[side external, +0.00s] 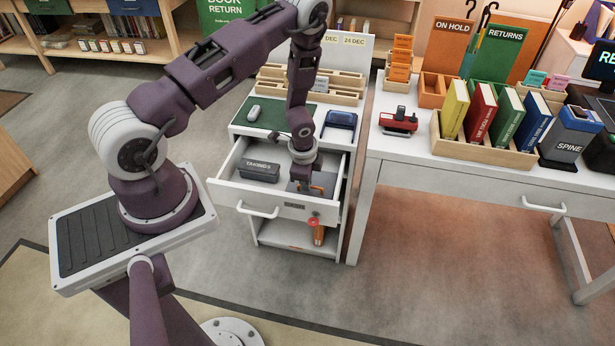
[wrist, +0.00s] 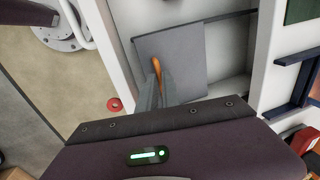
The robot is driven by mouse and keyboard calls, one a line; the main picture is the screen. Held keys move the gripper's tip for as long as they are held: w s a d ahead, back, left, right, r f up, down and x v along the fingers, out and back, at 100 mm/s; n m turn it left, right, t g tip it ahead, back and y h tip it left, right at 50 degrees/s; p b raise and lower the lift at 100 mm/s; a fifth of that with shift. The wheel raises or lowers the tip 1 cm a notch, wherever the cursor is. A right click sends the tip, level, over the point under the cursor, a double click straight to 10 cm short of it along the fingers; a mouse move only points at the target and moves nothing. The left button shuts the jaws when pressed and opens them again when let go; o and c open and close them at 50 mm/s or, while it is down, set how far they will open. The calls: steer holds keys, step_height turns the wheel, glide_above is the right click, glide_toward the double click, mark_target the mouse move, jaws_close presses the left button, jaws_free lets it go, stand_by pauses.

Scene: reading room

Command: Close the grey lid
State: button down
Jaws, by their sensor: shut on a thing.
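The grey lid (wrist: 205,60) is a flat panel inside the open white drawer, with an orange handle (wrist: 156,68) on it. My gripper (wrist: 154,92) is shut on the orange handle. In the side view my gripper (side external: 304,180) reaches down into the right part of the drawer and hides much of the lid (side external: 294,187). The orange handle shows there just beside the fingers. I cannot tell exactly how far the lid is tilted.
The drawer (side external: 228,190) stands pulled out, with a dark grey box (side external: 259,171) marked TAKINGS at its left. An orange bottle (side external: 318,236) stands below the drawer front. A white desk (side external: 430,163) with books and a red stamp-like object (side external: 398,122) is to the right.

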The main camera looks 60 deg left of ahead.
steer(key=c, duration=1.5)
jaws_free()
steer(key=shift+c, duration=0.2)
steer(key=shift+r, duration=0.15)
steer(key=s+d+r+n+t, duration=0.1)
steer(key=d+r+n, duration=0.15)
steer(key=r, duration=1.25)
steer(key=d+r+n+t, duration=0.1)
steer(key=d+r+n, duration=0.15)
steer(key=r, duration=1.25)
steer(key=s+d+r+n, duration=0.1)
steer(key=s+d+r, duration=0.2)
steer(key=s, duration=0.3)
steer(key=s+d+r+n+t+h, duration=0.1)
steer(key=s+d+r, duration=0.2)
steer(key=s+r, duration=0.2)
steer(key=s+d+r+n+t, duration=0.1)
steer(key=s+d+r, duration=0.3)
steer(key=s, duration=0.4)
steer(key=shift+n+h, duration=0.3)
steer(key=shift+n, duration=0.2)
